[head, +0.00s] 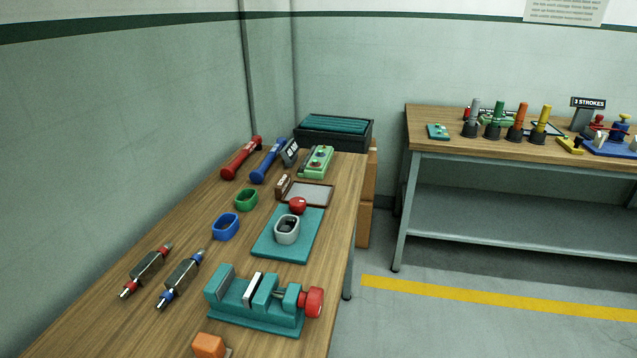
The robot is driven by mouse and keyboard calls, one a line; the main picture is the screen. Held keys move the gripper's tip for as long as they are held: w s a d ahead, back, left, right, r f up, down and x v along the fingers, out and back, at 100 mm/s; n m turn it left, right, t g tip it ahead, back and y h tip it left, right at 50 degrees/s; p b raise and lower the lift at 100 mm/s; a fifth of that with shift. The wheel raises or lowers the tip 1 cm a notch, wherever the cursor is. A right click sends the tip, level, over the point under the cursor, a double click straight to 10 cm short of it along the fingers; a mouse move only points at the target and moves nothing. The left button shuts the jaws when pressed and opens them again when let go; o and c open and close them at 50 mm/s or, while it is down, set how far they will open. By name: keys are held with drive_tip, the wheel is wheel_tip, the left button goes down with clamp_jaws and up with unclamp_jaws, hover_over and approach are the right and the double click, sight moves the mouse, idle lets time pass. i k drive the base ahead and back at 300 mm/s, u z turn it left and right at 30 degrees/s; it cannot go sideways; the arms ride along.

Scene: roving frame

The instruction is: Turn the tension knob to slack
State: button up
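No label in the head view tells which part is the tension knob. A red round knob (314,302) sits at the right end of a teal vise-like fixture (255,318) at the front of the left workbench. A white plate stands between the fixture's blocks. Behind it, a teal base plate (268,246) carries a grey oval cup (287,231) and a red ball knob (298,205). A green box (316,161) with small controls lies farther back. No slack marking is readable. My gripper is not in view.
The left workbench (190,325) also holds blue (225,227) and green rings (246,199), two metal cylinders with coloured ends (148,270), red and blue tools (242,158) and a dark crate (334,134). A second bench (450,149) stands right. Floor between is clear.

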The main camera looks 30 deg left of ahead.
sight(297, 205)
drive_tip(key=i, duration=1.75)
drive_tip(key=u, duration=3.05)
